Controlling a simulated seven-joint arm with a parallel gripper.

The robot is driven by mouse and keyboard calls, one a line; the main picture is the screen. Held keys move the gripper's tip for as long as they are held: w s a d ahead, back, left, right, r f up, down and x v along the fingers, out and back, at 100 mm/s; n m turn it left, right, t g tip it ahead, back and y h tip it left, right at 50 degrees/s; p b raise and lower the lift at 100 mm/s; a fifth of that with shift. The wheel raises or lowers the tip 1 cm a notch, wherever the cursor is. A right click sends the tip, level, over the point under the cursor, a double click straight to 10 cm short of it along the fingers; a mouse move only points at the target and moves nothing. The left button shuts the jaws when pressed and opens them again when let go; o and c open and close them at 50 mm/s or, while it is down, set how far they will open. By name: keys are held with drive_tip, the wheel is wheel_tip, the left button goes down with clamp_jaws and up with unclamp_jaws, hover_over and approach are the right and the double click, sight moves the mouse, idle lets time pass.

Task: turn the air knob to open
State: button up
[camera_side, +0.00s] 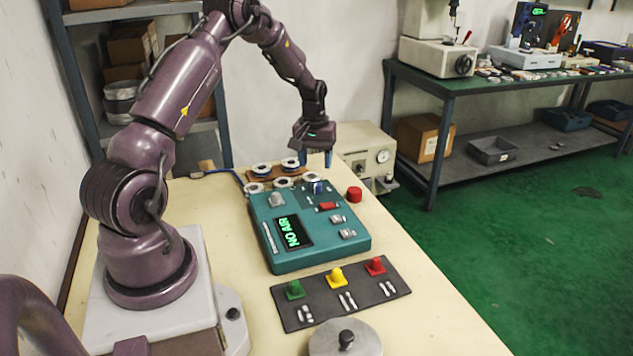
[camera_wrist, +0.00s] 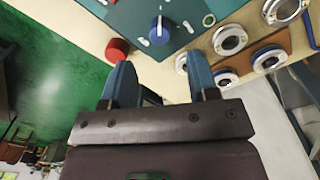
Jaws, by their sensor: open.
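The teal control box (camera_side: 320,258) sits on the cream table, with a screen (camera_side: 293,232) reading "NO AIR" in green. Near its far edge is a blue knob (camera_side: 317,188) with a white pointer line, which I take for the air knob. The knob also shows in the wrist view (camera_wrist: 160,31), at top centre beyond the fingertips.
A red mushroom button (camera_side: 354,194) stands right of the knob. Several bearing rings (camera_wrist: 229,40) lie behind the box, some on a brown board (camera_wrist: 273,43). A beige machine (camera_side: 368,148) stands behind.

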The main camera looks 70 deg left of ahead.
sight(317, 183)
wheel_tip(317, 183, down, 7)
drive_tip(key=shift+w+d+r, duration=0.1)
drive_tip(key=shift+w+r, duration=0.05)
drive_tip(key=shift+r, duration=0.05)
drive_tip(key=c, duration=0.9)
